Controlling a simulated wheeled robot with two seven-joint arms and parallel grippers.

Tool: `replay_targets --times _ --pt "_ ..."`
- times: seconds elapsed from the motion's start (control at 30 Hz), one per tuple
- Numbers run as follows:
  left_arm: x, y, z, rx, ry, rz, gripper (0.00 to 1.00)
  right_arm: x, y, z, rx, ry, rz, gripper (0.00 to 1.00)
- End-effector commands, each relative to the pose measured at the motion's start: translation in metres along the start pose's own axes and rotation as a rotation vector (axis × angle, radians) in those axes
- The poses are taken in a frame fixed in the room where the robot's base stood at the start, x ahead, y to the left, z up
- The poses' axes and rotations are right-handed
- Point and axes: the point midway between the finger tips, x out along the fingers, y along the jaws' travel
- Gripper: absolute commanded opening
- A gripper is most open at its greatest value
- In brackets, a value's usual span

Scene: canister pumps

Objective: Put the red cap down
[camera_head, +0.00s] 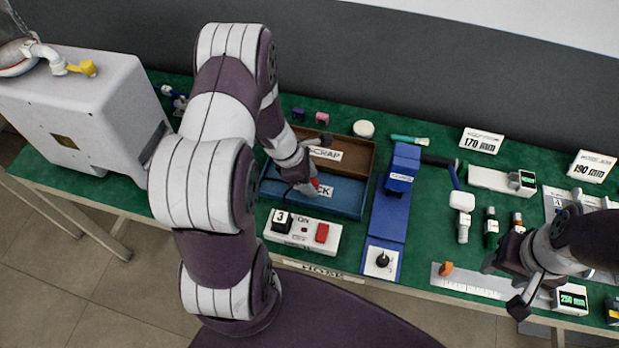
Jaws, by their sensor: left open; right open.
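The red cap (315,184) is a small red piece, partly hidden, at the tip of my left gripper (304,187). It is over or in the blue tray (345,196), by a label of which only "CK" shows. The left gripper is open around or beside the cap; I cannot tell whether they touch. My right gripper (504,287) is open and empty at the front right edge of the table, near a ruler.
A brown SCRAP tray (358,157) adjoins behind. A white switch box (302,232) stands in front, a blue fixture (391,215) to the right. A large white box (85,115) fills the left end. A ruler (480,283) with an orange piece (446,268) lies front right.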

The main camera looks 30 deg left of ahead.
Motion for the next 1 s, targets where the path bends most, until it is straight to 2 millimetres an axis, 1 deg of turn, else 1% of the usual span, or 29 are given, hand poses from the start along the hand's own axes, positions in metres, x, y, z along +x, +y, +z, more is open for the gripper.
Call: replay_targets --times 0.13,0.3,0.4,0.53,0.57,0.63,0.67,0.7,0.77,0.8,0.83,0.9,0.93,1.0 --pt "-0.030 0.001 0.001 0.000 0.000 0.005 0.55 -0.007 0.000 -0.001 0.000 0.000 0.000 0.51" --pt "-0.077 0.001 0.001 0.000 0.000 0.006 0.55 -0.015 0.000 -0.002 0.000 0.000 0.000 0.51" --pt "-0.099 0.001 0.001 -0.001 0.000 0.005 0.55 -0.018 0.000 -0.002 0.000 0.000 0.000 0.51" --pt "-0.116 0.000 0.001 0.004 0.001 0.003 0.55 -0.019 0.000 -0.002 0.000 0.000 0.000 0.51" --pt "-0.118 -0.001 0.003 0.033 0.007 -0.002 0.55 -0.019 0.000 -0.002 0.000 0.000 0.000 0.51" --pt "-0.127 -0.016 0.020 0.279 0.057 -0.035 0.55 -0.019 0.000 -0.002 0.000 0.000 0.000 0.51" --pt "-0.132 -0.027 0.031 0.461 0.091 -0.061 0.55 -0.019 0.000 -0.002 0.000 0.000 0.000 0.51" --pt "-0.139 -0.043 0.045 0.747 0.140 -0.099 0.55 -0.019 0.000 -0.002 0.000 0.000 0.000 0.51" --pt "-0.149 -0.068 0.062 1.179 0.204 -0.158 0.55 -0.019 0.000 -0.002 0.000 0.000 0.000 0.51" --pt "-0.155 -0.082 0.070 1.441 0.238 -0.195 0.55 -0.019 0.000 -0.002 0.000 0.000 0.000 0.51" --pt "-0.159 -0.090 0.074 1.611 0.260 -0.217 0.55 -0.019 0.000 -0.002 0.000 0.000 0.000 0.51" --pt "-0.165 -0.104 0.081 1.909 0.294 -0.260 0.55 -0.019 0.000 -0.002 0.000 0.000 0.000 0.51" --pt "-0.167 -0.108 0.082 1.990 0.303 -0.272 0.55 -0.019 0.000 -0.002 0.000 0.000 0.000 0.51" --pt "-0.168 -0.112 0.083 2.081 0.312 -0.288 0.55 -0.019 0.000 -0.002 0.000 0.000 0.000 0.51"
